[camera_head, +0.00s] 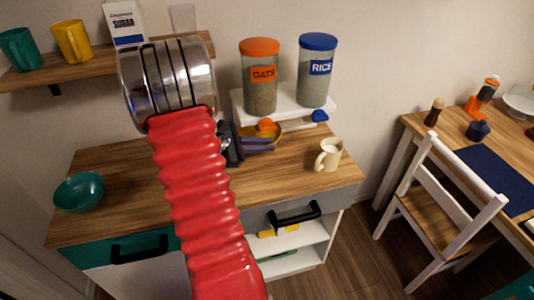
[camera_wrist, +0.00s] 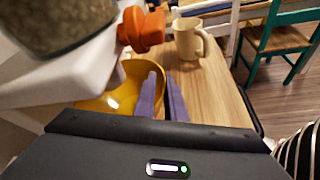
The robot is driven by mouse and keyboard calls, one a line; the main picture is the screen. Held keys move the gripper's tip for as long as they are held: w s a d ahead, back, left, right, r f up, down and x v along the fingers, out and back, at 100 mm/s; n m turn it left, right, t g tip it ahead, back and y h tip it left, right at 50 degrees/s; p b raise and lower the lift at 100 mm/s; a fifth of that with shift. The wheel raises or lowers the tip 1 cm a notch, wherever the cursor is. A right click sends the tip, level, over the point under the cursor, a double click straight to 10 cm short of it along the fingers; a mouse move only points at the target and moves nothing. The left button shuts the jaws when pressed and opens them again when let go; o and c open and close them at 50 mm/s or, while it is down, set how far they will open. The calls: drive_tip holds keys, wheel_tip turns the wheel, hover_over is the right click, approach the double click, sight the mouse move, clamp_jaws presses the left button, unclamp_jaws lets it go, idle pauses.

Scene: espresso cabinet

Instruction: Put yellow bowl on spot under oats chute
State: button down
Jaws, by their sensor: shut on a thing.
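The yellow bowl (camera_head: 277,134) is at the front of the white dispenser stand, below the orange oats chute (camera_head: 266,124). In the wrist view the bowl (camera_wrist: 124,92) is partly hidden by the white stand and by my gripper. My gripper (camera_head: 258,145) has purple fingers and is shut on the bowl's near rim; the fingers also show in the wrist view (camera_wrist: 163,95). The orange chute (camera_wrist: 142,30) shows above the bowl there. The oats jar (camera_head: 260,80) has an orange lid. I cannot see the spot under the chute, nor tell whether the bowl touches the counter.
The rice jar (camera_head: 318,72) with its blue chute (camera_head: 320,116) stands right of the oats jar on the white stand (camera_head: 287,109). A cream mug (camera_head: 329,155) is close on the right. A teal bowl (camera_head: 78,191) sits at the counter's left. The counter's front right is clear.

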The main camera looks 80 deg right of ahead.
drive_tip(key=shift+s+d, duration=0.25)
drive_tip(key=shift+s, duration=0.1)
drive_tip(key=shift+f, duration=1.75)
drive_tip(key=c, duration=1.7)
unclamp_jaws()
drive_tip(key=shift+w, duration=0.1)
drive_tip(key=v, duration=1.1)
drive_tip(key=shift+w+a+r, duration=0.2)
drive_tip(key=shift+a+r, duration=0.05)
drive_tip(key=shift+a, duration=0.05)
